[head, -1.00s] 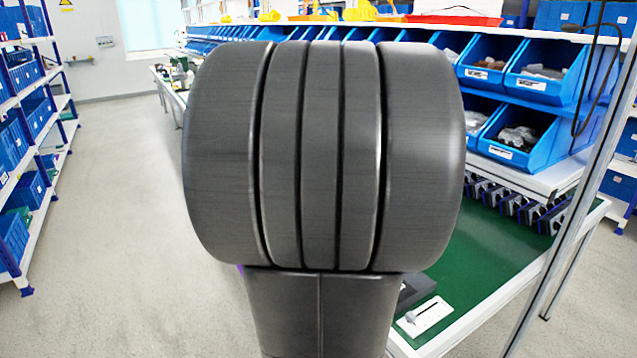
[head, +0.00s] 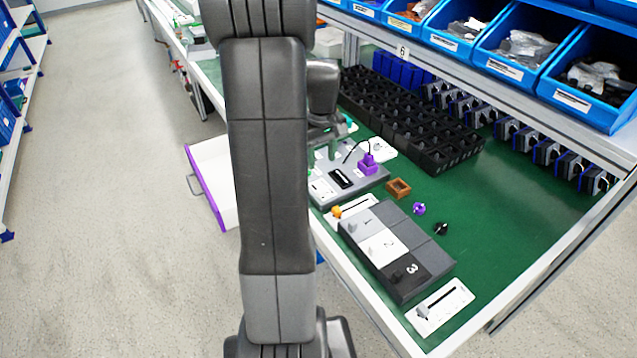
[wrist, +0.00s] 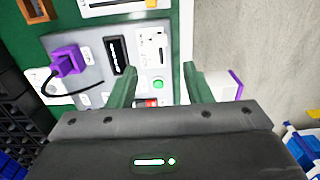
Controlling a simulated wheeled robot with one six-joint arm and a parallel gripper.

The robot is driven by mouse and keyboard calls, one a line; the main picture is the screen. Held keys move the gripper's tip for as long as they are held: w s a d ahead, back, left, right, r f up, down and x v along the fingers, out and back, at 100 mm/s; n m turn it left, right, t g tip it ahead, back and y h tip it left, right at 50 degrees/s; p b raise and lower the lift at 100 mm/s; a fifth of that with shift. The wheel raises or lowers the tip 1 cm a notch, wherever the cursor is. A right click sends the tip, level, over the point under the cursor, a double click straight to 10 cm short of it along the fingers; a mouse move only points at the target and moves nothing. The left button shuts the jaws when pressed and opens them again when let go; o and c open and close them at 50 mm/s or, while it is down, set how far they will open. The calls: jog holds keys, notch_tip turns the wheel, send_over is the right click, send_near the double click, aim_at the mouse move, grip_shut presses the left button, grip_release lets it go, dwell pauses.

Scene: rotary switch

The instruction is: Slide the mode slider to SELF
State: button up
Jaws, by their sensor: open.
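Several slider-like controls show, and their lettering is too small to read, so I cannot tell which one is marked SELF. A small white plate (wrist: 152,47) with a little dark lever is on the grey panel (wrist: 88,42); the panel also shows in the head view (head: 372,181). A white plate with an orange knob (head: 351,207) lies in front of that panel. Another white slider plate (head: 441,306) with a grey handle lies at the near bench corner. My gripper (wrist: 158,80) is open and empty, its green fingers over the panel's edge; it also shows in the head view (head: 331,148).
The panel carries a purple plug (wrist: 66,61) with a black cable, a black display (wrist: 117,55), a green button (wrist: 157,84) and a red switch (wrist: 148,103). A numbered block (head: 381,243) and a black tray grid (head: 415,120) share the bench. An open white drawer (head: 212,175) sticks out left.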

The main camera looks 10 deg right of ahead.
aim_at(321, 190)
notch_tip(321, 190, down, 11)
jog(key=shift+f, duration=0.1)
dwell(0.3)
